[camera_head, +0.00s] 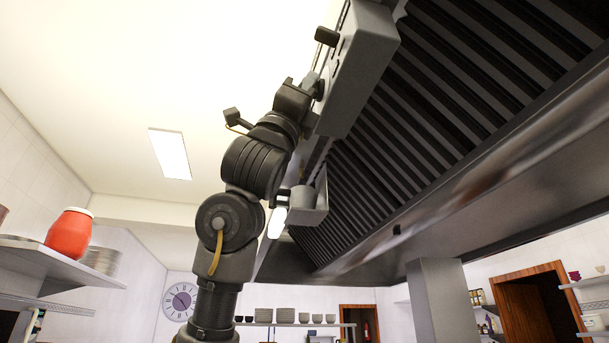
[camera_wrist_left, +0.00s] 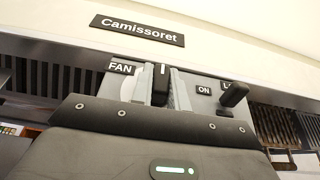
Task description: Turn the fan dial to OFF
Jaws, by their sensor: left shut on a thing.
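The fan dial (camera_wrist_left: 161,86) is a black knob with a white mark pointing up in the left wrist view, beside a "FAN" label (camera_wrist_left: 121,68). My left gripper (camera_wrist_left: 160,92) is shut on it, with one grey finger on each side. In the head view my left gripper (camera_head: 313,86) reaches up to the grey control box (camera_head: 358,72) on the hood and hides the dial. The dial's OFF marking cannot be made out. My right gripper is not in view.
A second black knob (camera_wrist_left: 234,95) sticks out to the right of the dial, near an "ON" label (camera_wrist_left: 204,90). The slatted grill (camera_head: 400,150) slopes beside the box. A small grey box (camera_head: 305,205) hangs close to my left arm. Left of the arm is open room.

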